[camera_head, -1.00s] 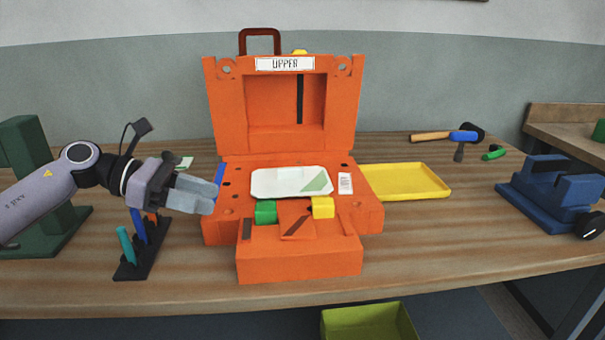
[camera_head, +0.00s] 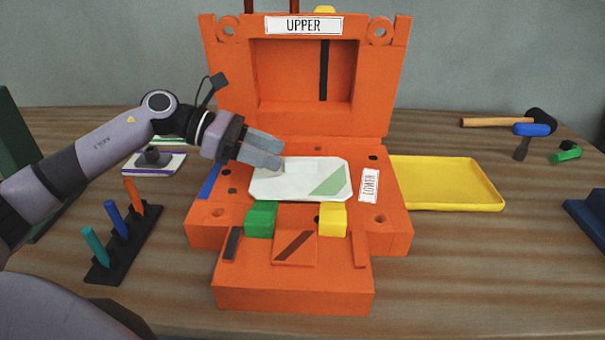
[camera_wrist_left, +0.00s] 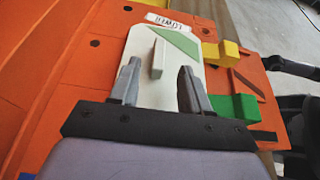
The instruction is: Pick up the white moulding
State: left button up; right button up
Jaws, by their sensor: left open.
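The white moulding (camera_head: 285,186) lies flat on the orange lower mould half (camera_head: 395,225). It has a green triangle at one corner. In the left wrist view the moulding (camera_wrist_left: 170,90) shows a raised white rib (camera_wrist_left: 158,58) in its middle. My left gripper (camera_head: 275,153) is open and hangs over the moulding's left rear part. In the left wrist view its two fingers (camera_wrist_left: 160,85) stand apart over the moulding, with the rib beyond and between them. Nothing is held. My right gripper does not show in the head view.
The orange upper half (camera_head: 230,75) stands upright behind the moulding. A green block (camera_head: 261,219) and a yellow block (camera_head: 332,219) sit at its front. A yellow tray (camera_head: 450,205) lies to the right. A rack of coloured tools (camera_head: 125,245) stands at left.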

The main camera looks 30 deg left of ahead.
aim_at(295, 161)
pick_arm(q)
jog(key=x, duration=0.3)
jog(key=shift+w+f, duration=0.1)
jog(key=shift+f, duration=0.1)
grip_shut()
jog(key=shift+r, duration=0.15)
